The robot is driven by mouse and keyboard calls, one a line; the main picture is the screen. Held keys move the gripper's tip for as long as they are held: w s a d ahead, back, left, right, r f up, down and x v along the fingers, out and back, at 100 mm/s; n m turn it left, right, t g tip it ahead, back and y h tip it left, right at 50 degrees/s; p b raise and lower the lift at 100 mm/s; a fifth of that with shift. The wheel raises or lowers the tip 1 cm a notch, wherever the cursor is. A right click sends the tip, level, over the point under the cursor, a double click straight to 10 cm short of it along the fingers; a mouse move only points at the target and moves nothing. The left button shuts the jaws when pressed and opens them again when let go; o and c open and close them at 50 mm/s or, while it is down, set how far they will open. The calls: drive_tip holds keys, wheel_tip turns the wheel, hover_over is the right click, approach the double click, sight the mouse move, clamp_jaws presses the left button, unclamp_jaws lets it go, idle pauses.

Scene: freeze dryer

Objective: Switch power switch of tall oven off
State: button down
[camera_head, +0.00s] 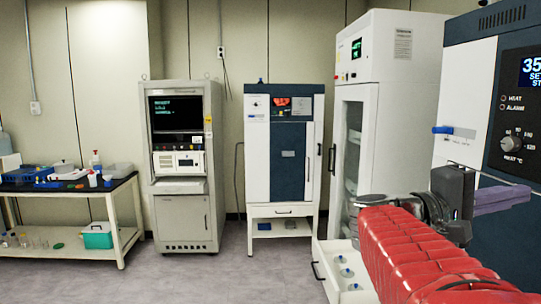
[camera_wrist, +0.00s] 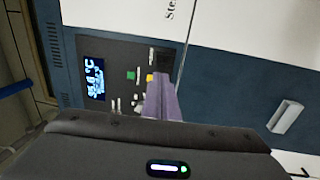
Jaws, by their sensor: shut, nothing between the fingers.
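A tall blue and white oven-like cabinet (camera_head: 515,215) stands close at the right edge of the head view. Its dark control panel has a lit display (camera_head: 533,70), two small lamps and a HEAT dial (camera_head: 511,144). My gripper (camera_head: 528,192) is in front of this cabinet, its purple fingers shut and empty. In the wrist view the fingers (camera_wrist: 159,82) point at a dark panel with a blue-lit display (camera_wrist: 94,79), a green control (camera_wrist: 131,75) and a yellow one (camera_wrist: 150,77). The fingers hide part of the panel. I cannot tell which control is the power switch or whether the fingers touch it.
A white glass-door cabinet (camera_head: 405,110) stands left of the near cabinet. A smaller blue and white cabinet (camera_head: 286,150) and a grey instrument rack (camera_head: 182,215) stand further back. A cluttered bench (camera_head: 60,192) is at left. An open drawer (camera_head: 345,268) holds glassware. The middle floor is clear.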

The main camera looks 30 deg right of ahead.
drive_tip(key=shift+d, duration=0.1)
drive_tip(key=x, duration=1.3)
drive_tip(key=shift+s+d, duration=0.2)
drive_tip(key=shift+d, duration=0.15)
